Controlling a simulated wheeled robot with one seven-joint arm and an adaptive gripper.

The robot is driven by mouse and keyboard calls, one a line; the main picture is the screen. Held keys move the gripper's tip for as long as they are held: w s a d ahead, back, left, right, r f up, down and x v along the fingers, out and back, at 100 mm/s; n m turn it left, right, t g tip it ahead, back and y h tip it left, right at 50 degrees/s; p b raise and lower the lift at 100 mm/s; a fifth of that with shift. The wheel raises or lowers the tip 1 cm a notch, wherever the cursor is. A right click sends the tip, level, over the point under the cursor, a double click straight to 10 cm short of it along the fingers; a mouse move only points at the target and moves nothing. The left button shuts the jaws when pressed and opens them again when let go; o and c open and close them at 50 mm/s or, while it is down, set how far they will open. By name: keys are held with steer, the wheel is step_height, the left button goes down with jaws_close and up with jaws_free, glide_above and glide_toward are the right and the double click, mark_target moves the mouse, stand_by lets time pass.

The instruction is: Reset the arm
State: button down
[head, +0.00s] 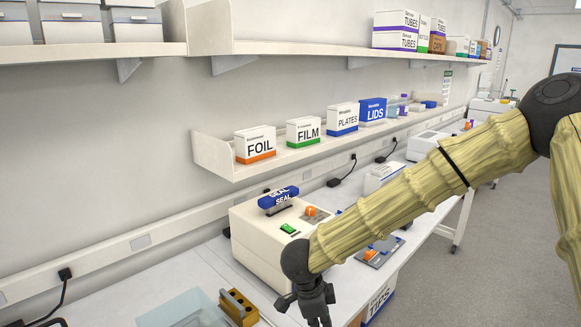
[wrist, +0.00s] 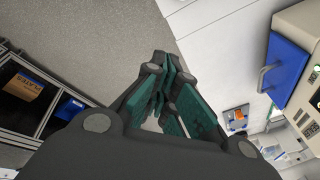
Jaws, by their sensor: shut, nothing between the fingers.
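My arm (head: 420,190) reaches from the right edge across the head view, its yellow-tan segments sloping down to the left. My gripper (head: 318,312) hangs at its end, in front of the white sealer machine with the blue SEAL top (head: 279,198). In the wrist view the fingers of my gripper (wrist: 168,100) are closed together, with green pads and nothing held. The fingertips are partly cut off at the bottom of the head view.
A shelf above holds FOIL (head: 255,145), FILM (head: 304,132), PLATES and LIDS boxes. A TIPS box (head: 379,302) sits below the bench. Open floor (head: 500,250) lies to the right.

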steer(key=s+d+f+n+t+b, duration=0.1)
steer(key=s+d+f+n, duration=0.2)
steer(key=f, duration=0.6)
steer(key=s+d+f+n+b, duration=0.1)
steer(key=s+d+f+n, duration=0.2)
steer(key=f, duration=0.5)
steer(key=s+d+f+n+t+b, duration=0.1)
steer(key=s+d+f+n+b, duration=0.2)
steer(key=f, duration=0.6)
steer(key=s+d+f+n+g, duration=0.1)
steer(key=s+d+f+n, duration=0.1)
steer(key=s, duration=0.6)
steer(key=s+d+f+n+g+y+b, duration=0.1)
steer(key=s+d+f+n, duration=0.1)
steer(key=s+f+n, duration=0.2)
steer(key=s+d+f+n+g+y, duration=0.1)
steer(key=s+d+f+n, duration=0.1)
steer(key=s+f, duration=0.4)
steer(key=s, duration=0.5)
steer(key=shift+s+d+n+g+b, duration=0.25)
steer(key=shift+s+n+g+b, duration=0.15)
